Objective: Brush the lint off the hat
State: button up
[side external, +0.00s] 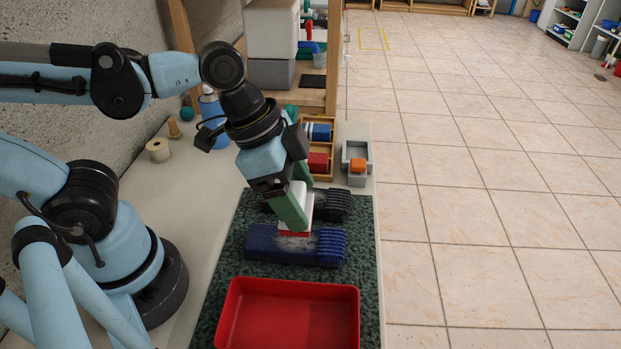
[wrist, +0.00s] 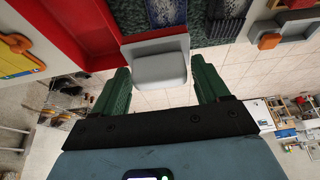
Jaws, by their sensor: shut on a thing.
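My gripper (side external: 299,208) points down over the green mat and is shut on a white block-like brush (side external: 302,200) with a red lower edge. In the wrist view, the brush (wrist: 160,68) shows pale grey between the green fingers. A dark blue ribbed hat (side external: 265,245) lies flat under it on the mat. A greyish, dusty patch of lint (side external: 290,243) shows on the hat beside the brush's lower edge. The hat also shows with pale specks in the wrist view (wrist: 165,11). The brush is at the hat's upper edge; I cannot tell whether they touch.
A black ribbed piece (side external: 333,204) lies behind the hat, partly hidden by my gripper. A red tray (side external: 290,284) stands in front on the green mat (side external: 225,262). A grey holder with an orange block (side external: 357,166), a wooden box (side external: 320,146) and a blue bottle (side external: 211,112) stand farther back.

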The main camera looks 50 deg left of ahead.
jog(key=shift+f, duration=2.75)
jog(key=shift+w+a+f, duration=0.25)
jog(key=shift+w+f, duration=0.05)
jog(key=shift+f, duration=0.35)
jog(key=shift+w+a+f, duration=0.2)
jog(key=shift+w+f, duration=0.1)
jog(key=shift+f, duration=0.35)
jog(key=shift+c, duration=0.8)
jog(key=shift+w+a, duration=1)
jog(key=s+d, duration=0.3)
jog(key=shift+s+a, duration=0.35)
jog(key=shift+a, duration=0.3)
jog(key=shift+w+a, duration=1.2)
jog(key=shift+w, duration=0.1)
jog(key=shift+s+d, duration=1.45)
jog(key=shift+a+r, duration=0.1)
jog(key=shift+r, duration=4.05)
